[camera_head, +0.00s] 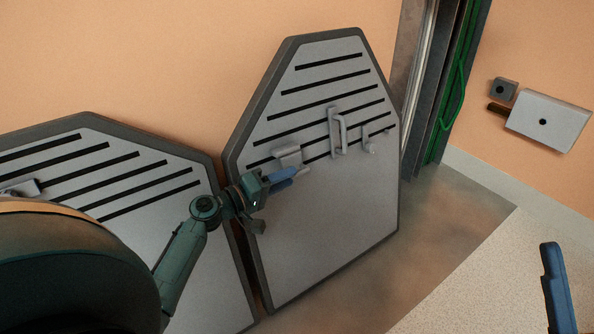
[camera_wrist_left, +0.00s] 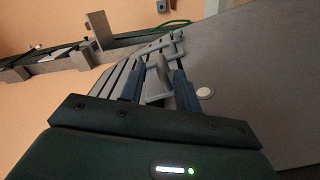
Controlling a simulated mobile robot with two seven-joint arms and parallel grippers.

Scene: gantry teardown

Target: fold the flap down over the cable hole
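A pale grey plate (camera_head: 548,120) with a dark round spot is on the orange wall at the far right. Beside its upper left is a small grey box (camera_head: 503,88) with a dark hole. I cannot tell for sure which part is the flap or the cable hole. My left gripper (camera_head: 293,176) is in front of the right grey board, far left of that plate.
The right slotted board (camera_head: 330,215) carries grey hooks and a handle (camera_head: 339,132); a second board (camera_head: 140,225) stands left. A metal post (camera_head: 418,80) with green cable (camera_head: 459,85) stands between boards and plate. The floor (camera_head: 450,270) at lower right looks clear.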

